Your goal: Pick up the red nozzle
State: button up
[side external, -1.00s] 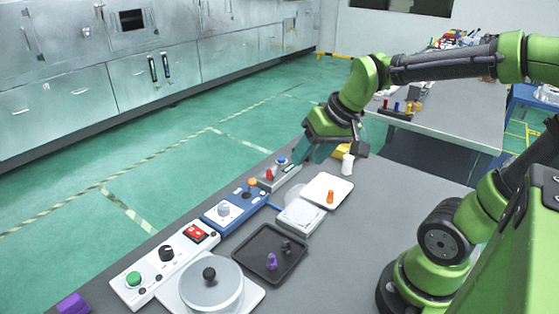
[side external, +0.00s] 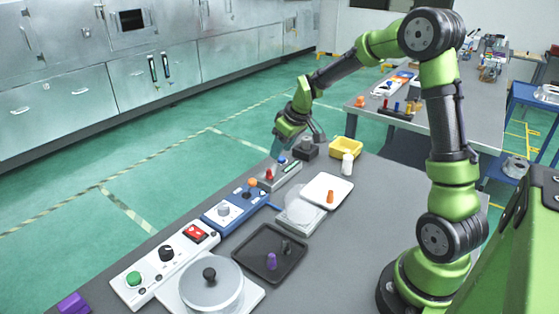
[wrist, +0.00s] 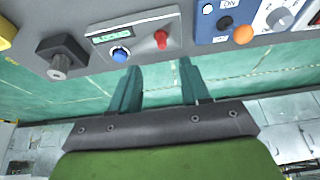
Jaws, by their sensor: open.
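The red nozzle (side external: 269,174) stands on a grey control box (side external: 281,178) near the table's far left edge. In the wrist view the red nozzle (wrist: 161,39) is beside a blue knob (wrist: 120,55) on the box. My gripper (side external: 278,150) is over the far end of this box. In the wrist view my gripper (wrist: 159,75) is open, with nothing between its two teal fingers. The nozzle shows just ahead of the gap between the fingertips, apart from both.
A blue panel (side external: 229,211) with an orange knob adjoins the box. A dark block (side external: 305,149), a yellow bin (side external: 346,147) and a white bottle (side external: 347,164) stand nearby. A white tray (side external: 318,186) holds an orange nozzle; a black tray (side external: 258,239) holds a purple one.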

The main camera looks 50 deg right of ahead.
aim_at(269, 170)
jog(key=x, duration=0.4)
jog(key=shift+w+f, duration=0.1)
jog(key=shift+f, duration=0.05)
jog(key=x, duration=0.5)
jog(key=shift+w+a, duration=0.1)
jog(key=shift+w, duration=0.2)
grip_shut()
